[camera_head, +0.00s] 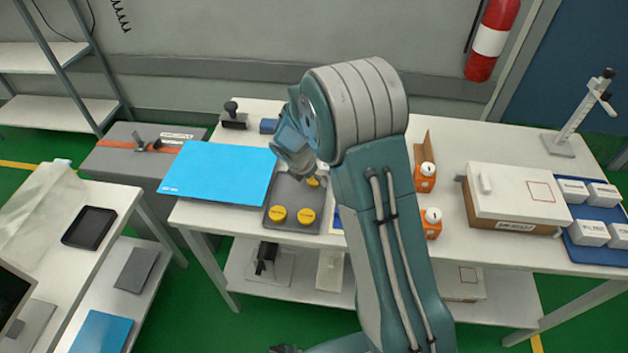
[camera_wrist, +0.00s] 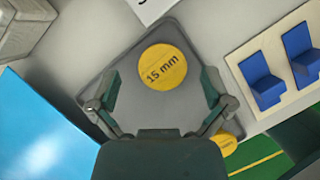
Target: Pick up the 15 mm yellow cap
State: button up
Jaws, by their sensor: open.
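The 15 mm yellow cap (camera_wrist: 162,67) is round and flat, with its black label readable in the wrist view. It lies on a dark grey tray (camera_wrist: 128,48). In the head view, a yellow cap (camera_head: 314,182) at the tray's back right, partly hidden by my gripper, appears to be the same one. My gripper (camera_wrist: 158,88) is open and empty, its fingers spread wide on either side below the cap in the picture. In the head view, my gripper (camera_head: 303,172) is over the back of the tray. A second yellow cap (camera_wrist: 227,143) shows partly behind the right finger.
A blue mat (camera_head: 215,172) lies left of the tray. A cream plate with blue blocks (camera_wrist: 263,82) lies right of it. Orange boxes (camera_head: 425,182) and a white box (camera_head: 515,198) stand farther right.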

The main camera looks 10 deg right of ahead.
jog(key=shift+x, duration=0.75)
jog(key=c, duration=0.9)
jog(key=shift+r, duration=0.1)
